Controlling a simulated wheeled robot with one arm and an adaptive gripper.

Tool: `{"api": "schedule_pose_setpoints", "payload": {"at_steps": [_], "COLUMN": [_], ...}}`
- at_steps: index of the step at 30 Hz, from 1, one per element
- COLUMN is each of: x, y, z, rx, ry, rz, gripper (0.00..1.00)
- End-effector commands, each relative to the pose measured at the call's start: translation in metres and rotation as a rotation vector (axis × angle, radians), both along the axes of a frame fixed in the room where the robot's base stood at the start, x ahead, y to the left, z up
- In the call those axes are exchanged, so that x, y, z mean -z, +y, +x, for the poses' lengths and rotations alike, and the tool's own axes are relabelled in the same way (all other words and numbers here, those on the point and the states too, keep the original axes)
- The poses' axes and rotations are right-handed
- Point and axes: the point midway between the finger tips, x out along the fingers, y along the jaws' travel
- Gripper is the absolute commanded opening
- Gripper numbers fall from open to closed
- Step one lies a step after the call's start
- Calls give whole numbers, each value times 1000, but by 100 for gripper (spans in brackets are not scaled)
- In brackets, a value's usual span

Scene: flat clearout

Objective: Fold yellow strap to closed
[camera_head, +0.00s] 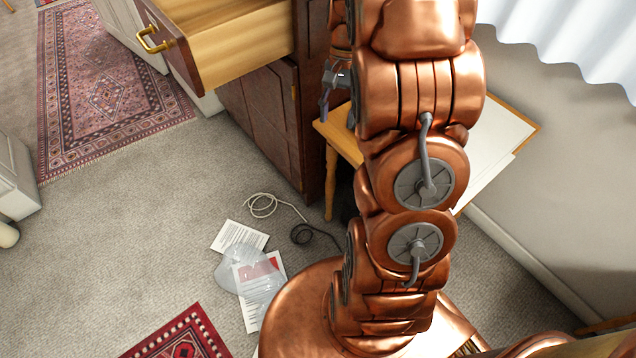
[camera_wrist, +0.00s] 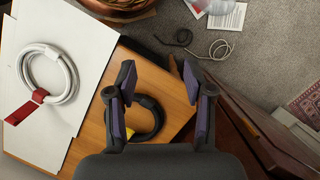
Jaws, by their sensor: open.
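The yellow strap (camera_wrist: 116,131) shows in the wrist view as a small yellow patch beside a black cable coil (camera_wrist: 157,118) on a wooden table (camera_wrist: 166,75). My left finger and palm hide most of it, so I cannot tell if it is open or closed. My gripper (camera_wrist: 158,77) is open above the coil, its fingers apart and nothing visible between them. In the head view my gripper (camera_head: 325,98) shows partly at the table's left edge; my arm hides the coil and strap there.
A white cable coil (camera_wrist: 70,75) with a red strap (camera_wrist: 22,113) lies on a white board (camera_wrist: 88,35) beside the black coil. A dark cabinet (camera_head: 262,125) with an open drawer (camera_head: 235,70) stands close by. Loose cables (camera_head: 262,207) and papers (camera_head: 238,236) lie on the floor.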

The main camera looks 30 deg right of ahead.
Motion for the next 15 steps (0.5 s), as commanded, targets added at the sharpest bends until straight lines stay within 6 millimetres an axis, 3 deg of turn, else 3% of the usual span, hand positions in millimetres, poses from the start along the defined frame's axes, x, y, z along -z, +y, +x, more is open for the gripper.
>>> {"api": "schedule_pose_setpoints", "payload": {"at_steps": [15], "x": [22], "y": [58], "z": [-37], "rx": [-186], "ry": [-10], "rz": [-3], "gripper": [52]}}
